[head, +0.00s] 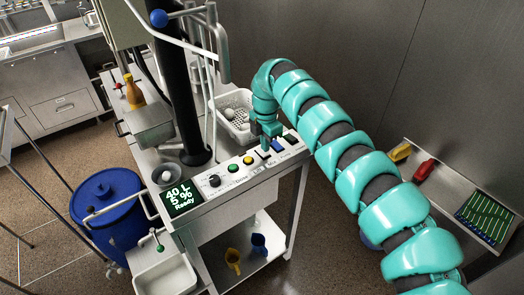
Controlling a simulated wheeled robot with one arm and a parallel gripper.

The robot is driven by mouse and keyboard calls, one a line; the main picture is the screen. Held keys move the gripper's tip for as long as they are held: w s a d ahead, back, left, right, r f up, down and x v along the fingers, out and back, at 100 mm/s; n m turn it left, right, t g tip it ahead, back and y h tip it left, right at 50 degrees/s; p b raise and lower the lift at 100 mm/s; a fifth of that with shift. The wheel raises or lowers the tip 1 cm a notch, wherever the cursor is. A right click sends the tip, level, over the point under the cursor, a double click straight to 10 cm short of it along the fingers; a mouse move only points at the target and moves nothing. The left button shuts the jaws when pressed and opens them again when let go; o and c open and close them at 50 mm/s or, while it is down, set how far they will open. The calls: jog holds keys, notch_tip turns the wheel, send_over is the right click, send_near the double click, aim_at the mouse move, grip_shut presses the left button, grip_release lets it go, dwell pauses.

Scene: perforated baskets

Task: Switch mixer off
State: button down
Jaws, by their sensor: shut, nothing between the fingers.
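The control panel (238,178) runs along the front edge of a steel cart. It has a black knob, green and yellow buttons, an orange-red button, and a row of small rocker switches (277,146) at its right end. A small label near them seems to read "Mix". The display (183,198) at the left end reads "40 L 5 % Ready". My gripper (266,147) is shut and empty, pointing down just at the left part of the switch row. It partly hides the switches; I cannot tell whether it touches one or which way they are set.
A white perforated basket (236,112) stands behind the panel, close to my gripper. A black column and pale pipes (178,90) rise at the left. A blue drum (108,205) stands left of the cart. A side shelf (460,195) is at the right.

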jog(key=shift+f+b, duration=0.55)
jog(key=shift+f, duration=0.4)
dwell(0.8)
jog(key=shift+r, duration=3.55)
